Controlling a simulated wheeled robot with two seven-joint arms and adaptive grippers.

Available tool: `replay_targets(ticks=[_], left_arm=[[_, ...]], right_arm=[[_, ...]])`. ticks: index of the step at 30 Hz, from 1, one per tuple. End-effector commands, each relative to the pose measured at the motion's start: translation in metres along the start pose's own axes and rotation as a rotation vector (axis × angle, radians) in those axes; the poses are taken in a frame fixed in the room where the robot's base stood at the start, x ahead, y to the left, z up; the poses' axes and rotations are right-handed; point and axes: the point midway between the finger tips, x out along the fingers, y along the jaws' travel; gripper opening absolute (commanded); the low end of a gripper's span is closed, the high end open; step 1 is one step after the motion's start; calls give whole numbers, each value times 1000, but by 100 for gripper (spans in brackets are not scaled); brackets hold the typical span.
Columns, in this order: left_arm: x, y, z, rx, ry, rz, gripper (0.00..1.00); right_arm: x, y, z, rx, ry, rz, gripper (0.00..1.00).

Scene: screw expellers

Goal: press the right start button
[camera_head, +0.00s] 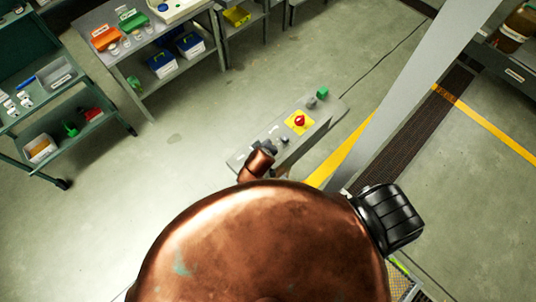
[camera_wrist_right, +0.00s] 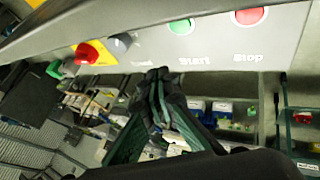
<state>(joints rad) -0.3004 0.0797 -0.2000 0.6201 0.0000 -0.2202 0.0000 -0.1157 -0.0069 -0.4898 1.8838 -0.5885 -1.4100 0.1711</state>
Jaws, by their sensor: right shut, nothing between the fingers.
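The control panel (camera_head: 285,135) is a grey slanted box in the middle of the head view; its face fills the top of the right wrist view (camera_wrist_right: 215,45). The green Start button (camera_wrist_right: 181,26) sits above its "Start" label, left of the red Stop button (camera_wrist_right: 249,16). My right gripper (camera_wrist_right: 158,78) is dark, shut and empty, just below and left of the Start button; contact with the panel cannot be told. In the head view the dark gripper end (camera_head: 266,146) is at the panel's near-left end and hides the buttons there. My left gripper is not in view.
A red knob on a yellow plate (camera_head: 299,121) and a green block (camera_head: 322,93) stand farther along the panel. A large copper shape fills the bottom of the head view. A grey post (camera_head: 420,85) rises at right. Shelves (camera_head: 150,60) stand at upper left, with open floor before them.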

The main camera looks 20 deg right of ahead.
Motion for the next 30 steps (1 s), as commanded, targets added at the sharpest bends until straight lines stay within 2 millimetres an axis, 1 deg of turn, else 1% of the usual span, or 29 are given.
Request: replay_targets(ticks=[3,7,9,12,18,30], left_arm=[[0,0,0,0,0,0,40],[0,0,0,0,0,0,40],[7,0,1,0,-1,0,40],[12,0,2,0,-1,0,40],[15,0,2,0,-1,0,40],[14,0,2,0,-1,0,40]], right_arm=[[14,-7,9,-3,-2,1,0],[28,-14,16,-2,-2,1,0],[36,-19,20,1,-2,1,0],[43,-22,24,2,-1,1,0],[49,-25,27,2,-1,1,0],[48,-25,27,2,-1,1,0]])
